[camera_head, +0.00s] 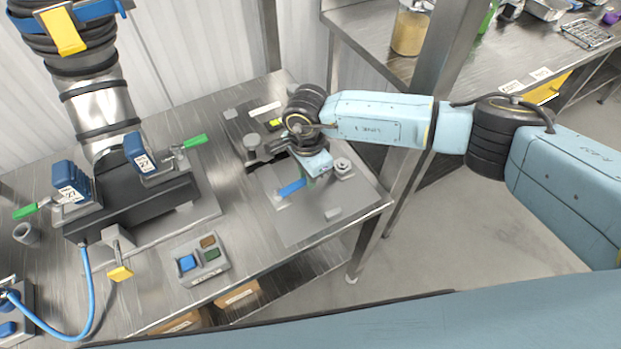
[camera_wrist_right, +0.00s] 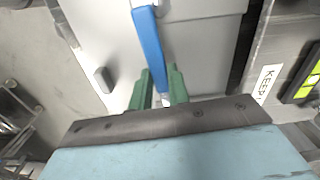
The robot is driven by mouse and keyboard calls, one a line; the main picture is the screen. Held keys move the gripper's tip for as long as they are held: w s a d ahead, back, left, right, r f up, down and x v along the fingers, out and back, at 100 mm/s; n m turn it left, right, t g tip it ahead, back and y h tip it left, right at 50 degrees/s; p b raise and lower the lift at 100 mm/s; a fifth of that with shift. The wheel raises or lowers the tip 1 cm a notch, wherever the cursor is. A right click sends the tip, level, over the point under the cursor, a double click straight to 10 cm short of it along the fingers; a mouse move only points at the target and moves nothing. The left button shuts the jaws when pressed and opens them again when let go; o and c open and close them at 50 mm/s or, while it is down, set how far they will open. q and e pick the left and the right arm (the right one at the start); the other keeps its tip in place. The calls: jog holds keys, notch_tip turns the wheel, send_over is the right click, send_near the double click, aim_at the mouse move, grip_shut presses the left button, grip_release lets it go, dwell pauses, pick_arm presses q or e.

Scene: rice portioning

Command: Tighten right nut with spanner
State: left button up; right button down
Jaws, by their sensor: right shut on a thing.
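The spanner shows its blue handle (camera_head: 291,188) below and left of my right gripper (camera_head: 316,173). In the right wrist view the blue handle (camera_wrist_right: 149,45) runs up from between the two green fingers (camera_wrist_right: 163,88). The fingers are shut on the spanner near the lower end of the handle, where a bit of bright metal shows. The spanner's head is hidden. The right nut (camera_head: 343,166) sits on a small block just right of my right gripper; I see no contact between spanner and nut. Another round metal fitting (camera_head: 251,142) stands to the left. My left gripper is not in view.
A button box (camera_head: 202,262) stands at the front. A pipe with green-handled clamps (camera_head: 194,142) fills the left. A steel post (camera_head: 429,100) stands behind my right forearm.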

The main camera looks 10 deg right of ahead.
jog(key=shift+w+a+r, duration=0.1)
jog(key=shift+w, duration=0.1)
jog(key=shift+s+d+n, duration=0.5)
jog(key=shift+s+n, duration=0.25)
jog(key=shift+n, duration=0.15)
jog(key=shift+s+d+n, duration=0.45)
jog(key=shift+s+n, duration=0.25)
jog(key=shift+n, duration=0.2)
jog(key=shift+r+p, duration=0.4)
jog(key=shift+r, duration=0.7)
dwell(0.3)
jog(key=shift+r+p, duration=0.95)
jog(key=shift+r, duration=1)
